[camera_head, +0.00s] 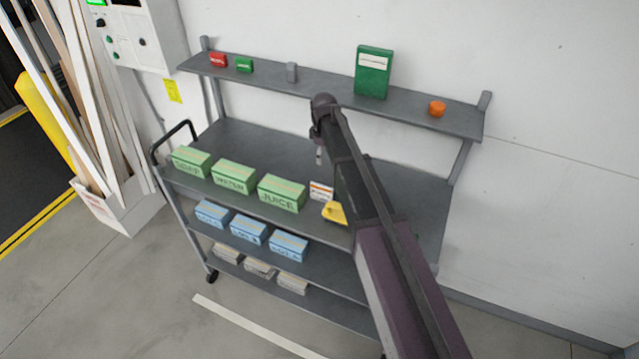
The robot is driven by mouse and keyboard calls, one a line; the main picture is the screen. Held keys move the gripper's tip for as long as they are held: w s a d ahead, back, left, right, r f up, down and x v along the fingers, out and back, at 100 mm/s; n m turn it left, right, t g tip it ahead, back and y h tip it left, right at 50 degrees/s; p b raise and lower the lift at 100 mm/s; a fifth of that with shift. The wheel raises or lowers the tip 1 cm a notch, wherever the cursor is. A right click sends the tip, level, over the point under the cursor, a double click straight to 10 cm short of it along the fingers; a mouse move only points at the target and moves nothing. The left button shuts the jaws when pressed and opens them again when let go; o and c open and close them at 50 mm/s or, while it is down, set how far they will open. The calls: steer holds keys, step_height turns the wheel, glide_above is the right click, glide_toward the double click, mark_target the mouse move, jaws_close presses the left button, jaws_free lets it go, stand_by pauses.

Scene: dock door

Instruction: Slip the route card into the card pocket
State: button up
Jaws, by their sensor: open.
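A small white card with an orange stripe (321,190), likely the route card, is on the cart's top deck just right of the JUICE box. A yellow piece (334,212) is close in front of it, partly hidden by my arm; I cannot tell whether it is the card pocket or how the two touch. My gripper (319,156) is small in this view, pointing down above the deck behind the card, apart from it. It is open, with nothing seen in it.
Green boxes, including the JUICE box (281,194), line the cart's front edge; blue and grey boxes fill lower shelves. The raised back shelf (330,88) holds a green binder (373,72), an orange item (437,108) and small boxes. The deck behind the green boxes is clear.

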steer(key=shift+w+a+r, duration=0.1)
steer(key=shift+w+a, duration=0.1)
steer(key=shift+w, duration=0.1)
steer(key=b, duration=0.9)
glide_above(321, 186)
steer(key=f, duration=0.8)
steer(key=shift+w+d+f, duration=0.15)
steer(key=shift+w+f, duration=0.05)
steer(key=shift+f, duration=0.1)
steer(key=shift+f, duration=0.1)
steer(key=shift+s+f+b, duration=0.2)
steer(key=shift+f+b, duration=2.25)
steer(key=shift+f, duration=0.05)
jaws_close()
